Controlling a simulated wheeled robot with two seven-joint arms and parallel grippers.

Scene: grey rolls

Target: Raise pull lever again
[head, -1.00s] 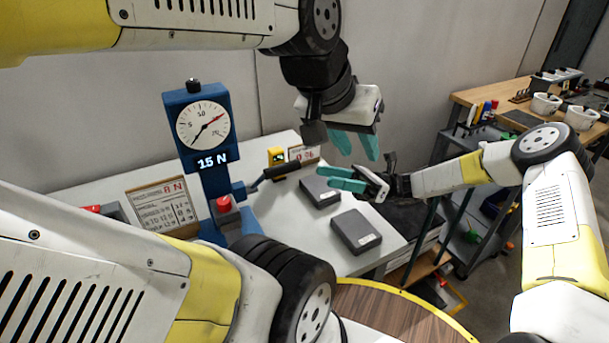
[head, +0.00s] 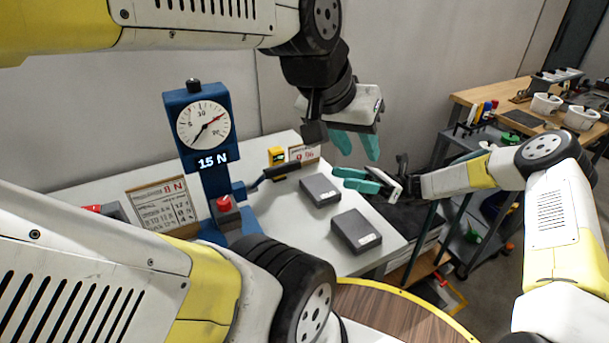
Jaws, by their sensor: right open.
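The blue force tester (head: 205,150) stands on the white table, with a round dial and a display reading 15 N. Its pull lever (head: 282,172) has a black handle that points right and tilts slightly up. My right gripper (head: 340,179) is open and empty, to the right of the handle's end and apart from it. My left gripper (head: 357,152) is higher up, fingers pointing down, open with nothing between them. A red button (head: 224,203) sits on the tester's base, which my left arm partly hides.
Two grey boxes (head: 321,190) (head: 356,231) lie on the white table (head: 290,235) below the grippers. A sign marked 8 N (head: 163,205) stands left of the tester. A yellow device (head: 277,157) and another small sign (head: 304,153) stand behind the lever. A wooden workbench (head: 485,97) is at far right.

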